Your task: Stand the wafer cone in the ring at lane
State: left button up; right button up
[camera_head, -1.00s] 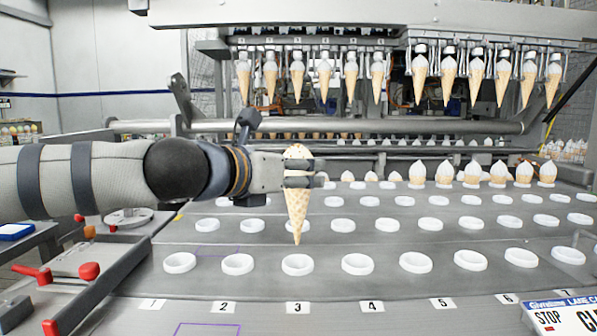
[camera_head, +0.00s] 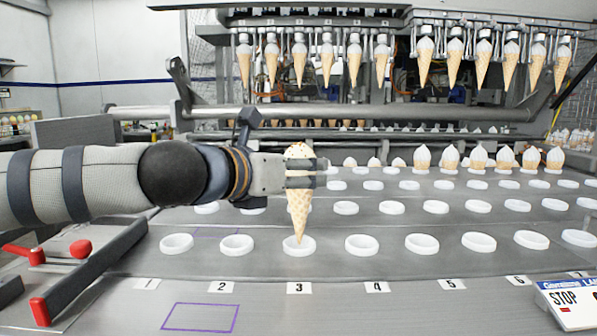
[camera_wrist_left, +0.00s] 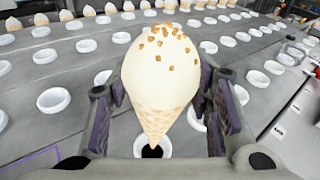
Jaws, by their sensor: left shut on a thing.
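My left gripper (camera_head: 305,172) is shut on the wafer cone (camera_head: 299,205), a tan waffle cone with a cream top and nut bits. The cone hangs upright, tip down. In the head view its tip overlaps the white ring (camera_head: 299,251) behind the label 3 (camera_head: 298,286). In the left wrist view the cone (camera_wrist_left: 150,80) sits between both fingers (camera_wrist_left: 160,110), and its tip is over the dark opening of a white ring (camera_wrist_left: 166,147). I cannot tell whether the tip is inside the ring or just above it. My right gripper is out of view.
Rows of empty white rings cover the grey deck, with neighbours (camera_head: 236,245) and (camera_head: 361,247) close beside. Filled cones (camera_head: 479,157) stand at the back right. Cones hang from an overhead rack (camera_head: 425,62). Red-knobbed levers (camera_head: 80,249) are at the left.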

aim_at(296, 226)
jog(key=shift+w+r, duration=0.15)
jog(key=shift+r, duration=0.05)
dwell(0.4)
